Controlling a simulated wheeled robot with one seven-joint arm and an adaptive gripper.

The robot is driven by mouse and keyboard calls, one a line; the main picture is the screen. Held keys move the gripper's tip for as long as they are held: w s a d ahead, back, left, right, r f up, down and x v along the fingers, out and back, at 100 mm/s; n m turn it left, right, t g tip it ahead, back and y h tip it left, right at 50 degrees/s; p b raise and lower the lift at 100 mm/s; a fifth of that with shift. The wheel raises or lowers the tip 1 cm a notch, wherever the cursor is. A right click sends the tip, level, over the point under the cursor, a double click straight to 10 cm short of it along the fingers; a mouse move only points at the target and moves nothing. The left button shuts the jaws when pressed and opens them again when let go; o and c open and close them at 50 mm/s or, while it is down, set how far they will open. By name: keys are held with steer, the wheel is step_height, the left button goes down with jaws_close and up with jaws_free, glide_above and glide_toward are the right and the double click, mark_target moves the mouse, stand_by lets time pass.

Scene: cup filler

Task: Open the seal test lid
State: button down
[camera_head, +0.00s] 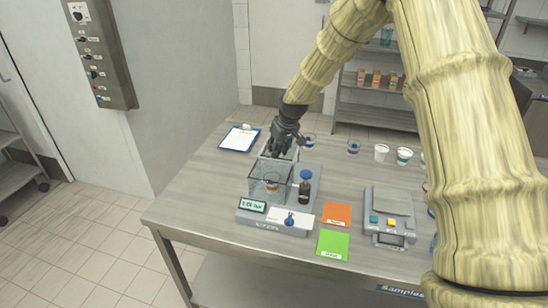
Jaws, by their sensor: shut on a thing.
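The seal tester (262,220) stands on the left part of the table, with a grey base, a small lit display (252,206) and a clear box-like chamber (256,187). The fingertips are small and dark, so the exact hold is hard to see.
A dark bottle (305,188) stands right of the chamber. Orange (337,214) and green (333,244) cards lie right of the tester, near a scale (388,225). Several cups, including a white one (381,152), line the back. A clipboard (239,138) lies at the back left.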

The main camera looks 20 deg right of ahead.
steer(key=shift+w+d, duration=0.4)
steer(key=shift+w, duration=0.35)
steer(key=c, duration=1.1)
jaws_free()
steer(key=shift+s+r, duration=0.1)
steer(key=shift+r, duration=0.05)
steer(key=v, duration=1.1)
steer(key=shift+d+r, duration=0.1)
steer(key=shift+r, duration=0.25)
